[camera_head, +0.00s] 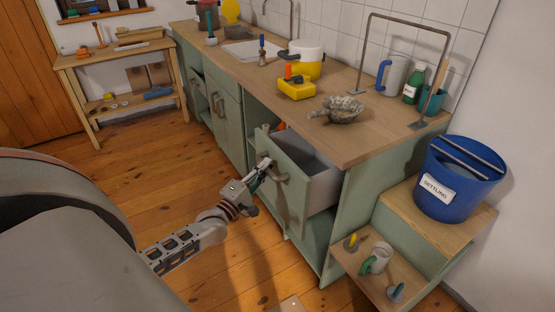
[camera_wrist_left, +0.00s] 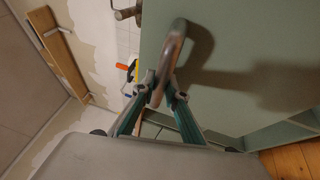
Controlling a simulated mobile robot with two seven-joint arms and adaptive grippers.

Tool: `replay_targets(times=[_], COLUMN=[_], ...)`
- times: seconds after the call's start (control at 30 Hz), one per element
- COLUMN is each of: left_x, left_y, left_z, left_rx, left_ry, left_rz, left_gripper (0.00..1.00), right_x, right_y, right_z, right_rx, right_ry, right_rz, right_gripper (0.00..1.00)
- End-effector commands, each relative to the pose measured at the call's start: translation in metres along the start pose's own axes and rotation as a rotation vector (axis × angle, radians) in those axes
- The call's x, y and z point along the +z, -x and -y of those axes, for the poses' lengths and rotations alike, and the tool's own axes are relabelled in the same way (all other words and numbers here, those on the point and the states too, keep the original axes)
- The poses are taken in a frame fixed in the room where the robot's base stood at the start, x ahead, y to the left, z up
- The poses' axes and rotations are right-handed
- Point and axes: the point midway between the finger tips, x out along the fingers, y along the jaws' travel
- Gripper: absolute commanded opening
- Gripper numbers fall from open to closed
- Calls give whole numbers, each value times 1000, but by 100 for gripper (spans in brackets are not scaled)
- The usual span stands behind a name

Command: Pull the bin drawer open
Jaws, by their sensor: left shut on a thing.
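The bin drawer (camera_head: 296,172) is a green-fronted drawer in the kitchen cabinet, and in the head view it stands partly out, with its pale grey inside showing. My left gripper (camera_head: 262,172) is at the drawer front, shut on the drawer handle. In the left wrist view the handle (camera_wrist_left: 174,50) is a curved metal bar, and the fingertips of the left gripper (camera_wrist_left: 160,88) close around it. The green drawer front (camera_wrist_left: 240,60) fills the right of that view. My right gripper is in neither view.
The wooden countertop (camera_head: 330,130) above holds a yellow pot (camera_head: 307,66), a yellow box (camera_head: 296,89) and a grey lumpy cloth (camera_head: 338,110). A blue bucket (camera_head: 452,185) stands on the step unit (camera_head: 400,215) at right. The floor (camera_head: 120,180) before the cabinet is clear.

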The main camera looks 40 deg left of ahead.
Motion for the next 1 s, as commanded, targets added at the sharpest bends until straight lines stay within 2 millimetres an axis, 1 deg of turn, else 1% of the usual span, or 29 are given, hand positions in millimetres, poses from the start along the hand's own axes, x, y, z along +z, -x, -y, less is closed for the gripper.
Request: replay_targets(times=[0.03,0.2,0.3,0.4,0.5,0.6,0.7,1.0], left_x=[-6,-25,-35,-44,-50,-55,-58,-59], left_y=[14,62,86,107,122,133,140,144], left_z=[-9,-17,-22,-25,-28,-30,-31,-31], left_rx=[0,-2,-2,-2,-1,0,0,1], left_ry=[-3,-3,-2,-2,-1,0,0,0], left_rz=[2,2,2,2,2,1,1,1], left_gripper=[0,0,0,0,0,0,0,0], right_x=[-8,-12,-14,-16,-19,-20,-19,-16], right_y=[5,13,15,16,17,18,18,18], right_z=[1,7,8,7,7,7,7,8], right_rx=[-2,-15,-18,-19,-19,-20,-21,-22], right_ry=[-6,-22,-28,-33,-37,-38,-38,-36], right_rz=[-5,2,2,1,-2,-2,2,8], right_gripper=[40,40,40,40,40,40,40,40])
